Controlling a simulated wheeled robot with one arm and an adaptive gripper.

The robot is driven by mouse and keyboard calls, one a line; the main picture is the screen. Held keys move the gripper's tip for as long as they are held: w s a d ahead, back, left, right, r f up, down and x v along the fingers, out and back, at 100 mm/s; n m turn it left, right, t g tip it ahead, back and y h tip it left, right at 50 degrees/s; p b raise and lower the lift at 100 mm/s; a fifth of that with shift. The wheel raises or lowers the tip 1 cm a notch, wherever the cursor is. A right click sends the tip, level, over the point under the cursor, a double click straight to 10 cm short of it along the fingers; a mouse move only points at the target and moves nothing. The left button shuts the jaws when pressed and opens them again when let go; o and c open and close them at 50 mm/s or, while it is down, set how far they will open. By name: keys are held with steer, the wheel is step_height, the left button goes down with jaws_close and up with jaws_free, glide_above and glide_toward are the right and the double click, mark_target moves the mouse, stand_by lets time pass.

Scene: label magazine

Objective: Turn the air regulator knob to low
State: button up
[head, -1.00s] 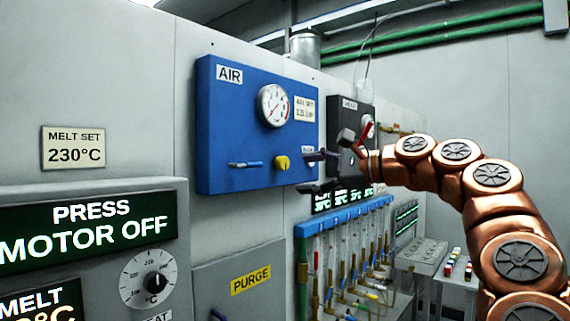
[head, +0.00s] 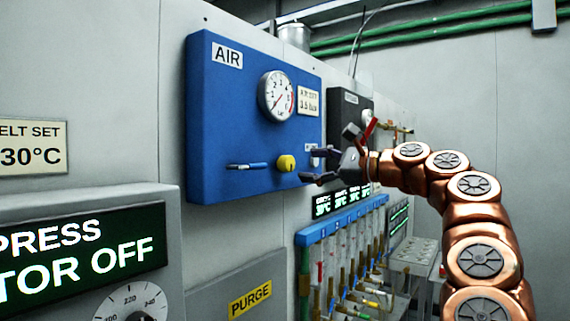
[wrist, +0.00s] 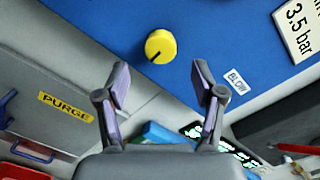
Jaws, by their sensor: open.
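The yellow regulator knob (head: 286,163) sits on the lower part of the blue AIR panel (head: 215,115). In the wrist view the knob (wrist: 160,46) shows a dark pointer line toward its lower left edge. My gripper (head: 312,165) is open and empty, to the right of the knob in the head view and apart from it. In the wrist view my fingertips (wrist: 162,75) stand either side below the knob, with nothing between them.
A "3.5 bar" label (head: 308,102) is beside the gauge. A dark box with a red lever (head: 368,131) is to the right. A blue manifold with hoses (head: 345,218) and a PURGE panel (head: 249,299) are below.

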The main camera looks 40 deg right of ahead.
mark_target(291, 164)
steer(key=p+x, duration=0.2)
steer(key=x, duration=0.4)
steer(key=shift+w, duration=0.4)
steer(key=shift+c, duration=0.3)
steer(key=c, duration=1.1)
